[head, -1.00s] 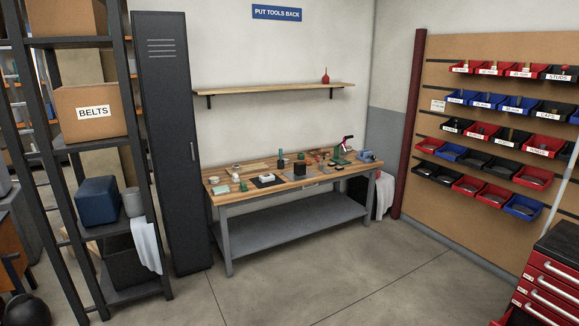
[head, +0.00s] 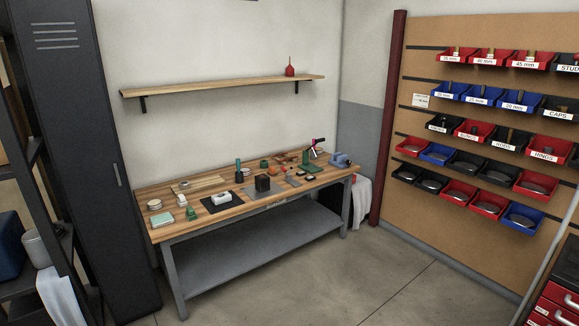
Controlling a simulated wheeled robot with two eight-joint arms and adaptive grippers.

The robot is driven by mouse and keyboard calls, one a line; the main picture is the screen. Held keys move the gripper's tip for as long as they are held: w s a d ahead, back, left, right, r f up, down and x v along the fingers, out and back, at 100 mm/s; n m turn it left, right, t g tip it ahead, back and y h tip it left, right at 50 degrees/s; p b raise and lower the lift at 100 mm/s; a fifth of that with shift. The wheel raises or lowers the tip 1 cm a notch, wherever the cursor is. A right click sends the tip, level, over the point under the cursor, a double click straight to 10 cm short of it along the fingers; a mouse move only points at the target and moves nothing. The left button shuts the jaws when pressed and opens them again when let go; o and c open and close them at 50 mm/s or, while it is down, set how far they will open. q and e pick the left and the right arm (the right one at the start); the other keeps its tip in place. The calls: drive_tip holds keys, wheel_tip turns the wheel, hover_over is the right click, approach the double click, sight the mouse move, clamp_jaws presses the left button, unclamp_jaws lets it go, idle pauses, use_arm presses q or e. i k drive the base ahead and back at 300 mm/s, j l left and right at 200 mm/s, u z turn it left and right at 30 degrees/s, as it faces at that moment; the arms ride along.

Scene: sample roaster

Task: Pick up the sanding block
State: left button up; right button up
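The wooden workbench (head: 236,208) stands against the back wall with many small items on it. I cannot tell for sure which one is the sanding block. A white block-like item (head: 221,198) lies on a dark mat (head: 232,205) on the left half of the bench. A flat pale green item (head: 162,218) lies at the left front corner. Neither of my grippers is in view.
A dark locker (head: 75,150) and a shelf rack (head: 30,190) stand at the left. A wall shelf (head: 225,86) hangs above the bench. Bins (head: 490,208) line the right wall, with a red drawer cabinet (head: 555,300) at lower right. The floor (head: 370,275) before the bench is clear.

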sight(273, 172)
drive_tip(key=i+l, duration=0.1)
drive_tip(key=i, duration=0.9)
drive_tip(key=i+l, duration=0.1)
drive_tip(key=i, duration=0.85)
drive_tip(key=i+l+u, duration=0.15)
drive_tip(key=i+u, duration=0.3)
drive_tip(key=i+l+u, duration=0.3)
drive_tip(key=i+u, duration=0.2)
drive_tip(key=i+l+u, duration=0.55)
drive_tip(key=l, duration=0.2)
drive_tip(key=i+l+u, duration=0.2)
drive_tip(key=l, duration=0.35)
drive_tip(key=i, duration=0.1)
